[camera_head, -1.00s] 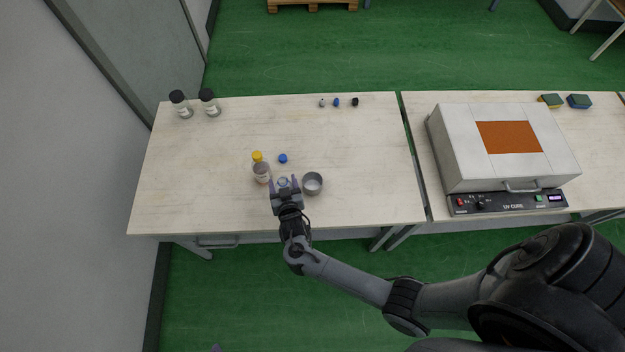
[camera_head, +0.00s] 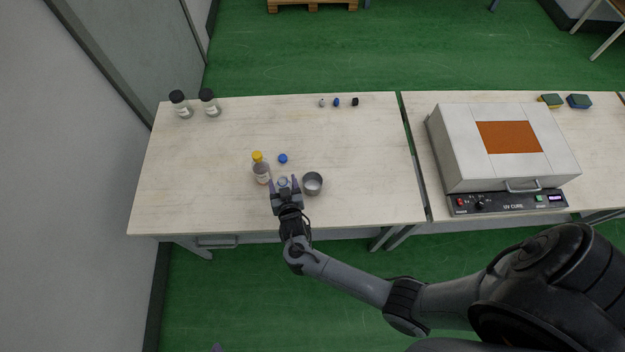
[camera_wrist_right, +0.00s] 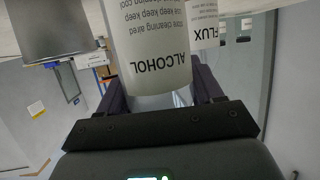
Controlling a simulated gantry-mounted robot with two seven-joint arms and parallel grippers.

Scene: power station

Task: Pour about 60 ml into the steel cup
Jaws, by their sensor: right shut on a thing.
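My right gripper (camera_head: 284,182) is shut on the alcohol bottle, at the near part of the left table. Only a small tip, seemingly of my left gripper (camera_head: 216,348), shows at the bottom edge.
A yellow-capped bottle (camera_head: 262,173), labelled FLUX in the wrist view (camera_wrist_right: 207,25), stands close left of the gripper. Two black-capped bottles (camera_head: 210,105) stand at the back left. Small items (camera_head: 337,102) lie at the back. A UV cure box (camera_head: 505,150) occupies the right table.

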